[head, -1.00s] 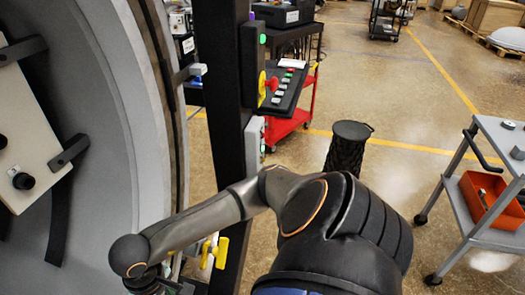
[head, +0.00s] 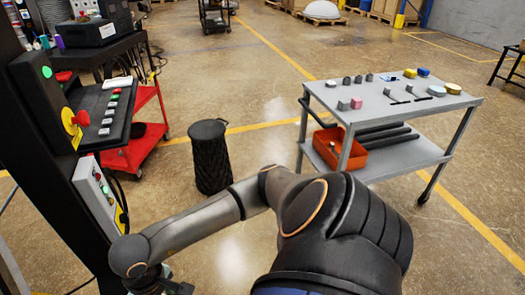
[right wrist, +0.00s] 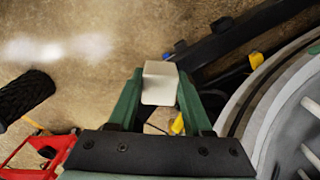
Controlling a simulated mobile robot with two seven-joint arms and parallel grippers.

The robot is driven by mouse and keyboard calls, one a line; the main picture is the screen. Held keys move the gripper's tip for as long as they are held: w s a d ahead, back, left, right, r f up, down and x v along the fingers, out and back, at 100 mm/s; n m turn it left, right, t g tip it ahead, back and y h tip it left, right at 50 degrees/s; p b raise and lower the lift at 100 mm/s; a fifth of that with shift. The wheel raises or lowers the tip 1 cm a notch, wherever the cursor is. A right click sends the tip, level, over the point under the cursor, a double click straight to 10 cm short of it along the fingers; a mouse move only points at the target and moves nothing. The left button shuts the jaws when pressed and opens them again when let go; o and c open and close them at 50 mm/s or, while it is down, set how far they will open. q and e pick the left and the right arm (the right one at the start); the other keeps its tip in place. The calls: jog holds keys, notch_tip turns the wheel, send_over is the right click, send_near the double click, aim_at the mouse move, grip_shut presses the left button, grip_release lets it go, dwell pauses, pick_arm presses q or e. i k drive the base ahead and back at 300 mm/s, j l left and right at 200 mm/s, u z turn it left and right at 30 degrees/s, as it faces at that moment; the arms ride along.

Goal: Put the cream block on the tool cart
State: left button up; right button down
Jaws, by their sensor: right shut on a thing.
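The cream block (right wrist: 160,88) is between the green fingers of my right gripper (right wrist: 159,96) in the right wrist view. The gripper is shut on it, with the block's end sticking out past the fingertips. In the head view my right arm reaches to the bottom left, its gripper (head: 160,285) is mostly cut off by the bottom edge, and the block is not visible. A grey two-shelf cart (head: 455,102) stands at the right, well apart from the gripper. A red cart (head: 115,160) with a black top stands at the left. My left gripper is not in view.
Several small parts lie on the grey cart's top; an orange bin (head: 356,160) is on its lower shelf. A black ribbed bin (head: 210,160) stands between the carts. A control panel on a black post (head: 45,110) is close at left. Open floor lies before the grey cart.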

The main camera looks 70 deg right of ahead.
aim_at(369, 105)
jog(key=l+z, duration=0.25)
jog(key=z, duration=0.2)
jog(key=l+z, duration=0.3)
jog(key=z, duration=0.15)
jog(key=i+l+z, duration=0.1)
jog(key=l+z, duration=0.25)
jog(key=i+l+z, duration=0.1)
jog(key=l+z, duration=0.25)
jog(key=i+l+z, duration=0.15)
jog(key=l, duration=0.2)
jog(key=i+l+z, duration=0.15)
jog(key=i+l, duration=0.3)
jog(key=l, duration=0.15)
jog(key=i+l, duration=0.3)
jog(key=l, duration=0.15)
jog(key=l+z, duration=0.05)
